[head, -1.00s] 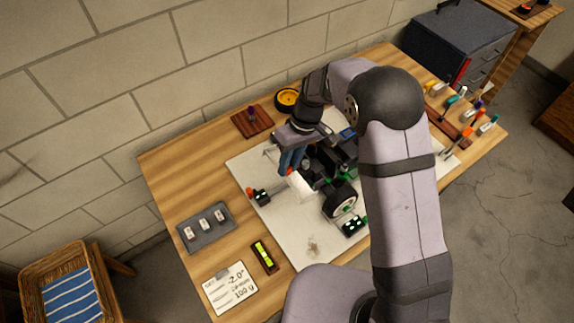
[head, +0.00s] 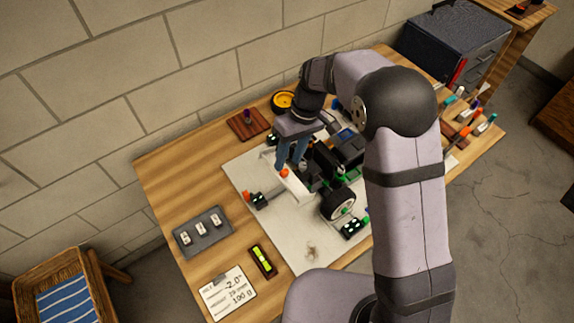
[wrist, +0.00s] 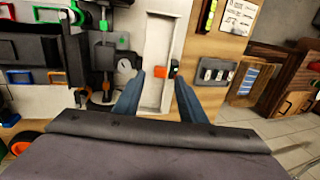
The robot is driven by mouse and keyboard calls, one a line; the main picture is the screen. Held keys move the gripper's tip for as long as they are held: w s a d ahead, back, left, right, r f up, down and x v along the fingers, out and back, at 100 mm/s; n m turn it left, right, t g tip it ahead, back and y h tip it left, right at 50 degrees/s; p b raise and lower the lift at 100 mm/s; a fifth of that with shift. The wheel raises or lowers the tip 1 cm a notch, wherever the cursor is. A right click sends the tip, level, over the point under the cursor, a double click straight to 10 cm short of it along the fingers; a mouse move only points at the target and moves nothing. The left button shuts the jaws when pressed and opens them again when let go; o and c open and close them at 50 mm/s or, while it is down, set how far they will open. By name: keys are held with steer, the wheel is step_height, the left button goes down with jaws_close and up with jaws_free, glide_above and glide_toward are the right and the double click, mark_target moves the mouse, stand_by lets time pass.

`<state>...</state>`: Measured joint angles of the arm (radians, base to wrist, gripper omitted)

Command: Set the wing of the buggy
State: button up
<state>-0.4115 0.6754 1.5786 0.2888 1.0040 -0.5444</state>
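The buggy (head: 345,150), dark with green parts and a large wheel (head: 338,203), stands on a pale board. A white wing-like panel (head: 296,188) is at its left end. It also shows in the wrist view as a long white panel (wrist: 158,50). My gripper (head: 291,166) is above this end, pointing down. In the wrist view its two blue fingers (wrist: 160,76) are apart, one on each side of the panel. I cannot tell whether the fingers touch the panel.
A grey tray (head: 184,252) with small weights, a yellow-green level (head: 262,260) and a note card (head: 238,306) lie at the front left. A brown block (head: 236,129) and yellow wheel (head: 282,101) are at the back. Several tools (head: 480,128) lie at the right.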

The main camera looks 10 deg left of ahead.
steer(key=shift+b+v, duration=0.4)
steer(key=shift+v, duration=1.5)
steer(key=s+d+m+t+h, duration=0.1)
steer(key=s+d+m, duration=0.3)
steer(key=s+d, duration=0.4)
steer(key=s+d+m+t+h, duration=0.1)
steer(key=s+d+m, duration=0.4)
steer(key=s+d, duration=0.4)
steer(key=d+f, duration=0.1)
steer(key=d, duration=0.4)
steer(key=shift+s+d, duration=0.15)
steer(key=shift+d, duration=0.25)
steer(key=shift+c, duration=0.2)
stand_by(0.7)
